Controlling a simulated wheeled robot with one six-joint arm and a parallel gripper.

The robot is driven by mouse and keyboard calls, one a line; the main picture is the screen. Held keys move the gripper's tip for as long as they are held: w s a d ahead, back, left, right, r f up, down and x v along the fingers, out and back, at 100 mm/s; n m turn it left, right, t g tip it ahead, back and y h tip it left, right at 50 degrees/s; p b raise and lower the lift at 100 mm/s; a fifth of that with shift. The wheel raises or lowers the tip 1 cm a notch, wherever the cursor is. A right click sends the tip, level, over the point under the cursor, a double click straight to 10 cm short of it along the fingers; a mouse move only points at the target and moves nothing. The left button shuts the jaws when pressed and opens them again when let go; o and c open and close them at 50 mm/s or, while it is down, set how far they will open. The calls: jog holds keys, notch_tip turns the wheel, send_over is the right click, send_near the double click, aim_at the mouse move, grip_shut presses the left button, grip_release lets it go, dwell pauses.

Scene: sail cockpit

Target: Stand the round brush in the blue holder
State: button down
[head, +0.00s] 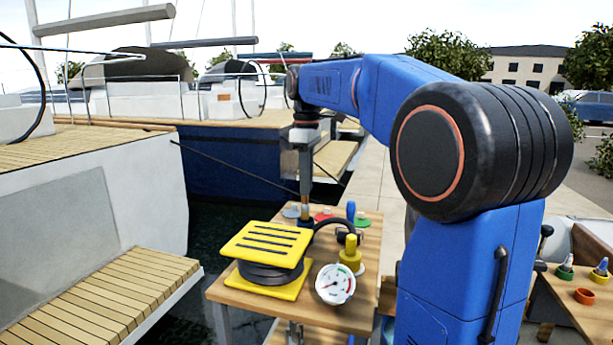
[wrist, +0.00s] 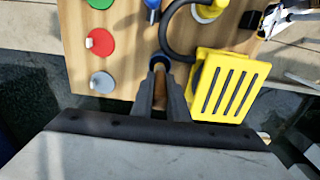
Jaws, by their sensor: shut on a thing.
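My gripper (head: 306,200) points down over the near wooden table, beside the yellow-and-black pump. In the wrist view my gripper (wrist: 160,72) is shut on a slim brown piece, which I take to be the round brush (wrist: 160,92). The brown piece also shows small below the jaws in the head view (head: 306,214). Its lower end and bristles are not clear. An upright blue object (head: 350,211) stands on the table to the right of my gripper; it also shows at the top edge of the wrist view (wrist: 152,8). I cannot tell a blue holder for certain.
The yellow pump (head: 266,252) is close by, with a black hose. A gauge (head: 335,284), a yellow fitting (head: 350,253) and grey, red and green discs (head: 362,221) share the table. A second table at right carries an orange cup (head: 585,296) and green and yellow holders.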

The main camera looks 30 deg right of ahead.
aim_at(306, 204)
jog(key=shift+f, duration=2)
jog(key=c, duration=1.6)
grip_release()
jog(key=shift+c, duration=0.2)
notch_tip(306, 204, up, 17)
jog(key=shift+r, duration=0.15)
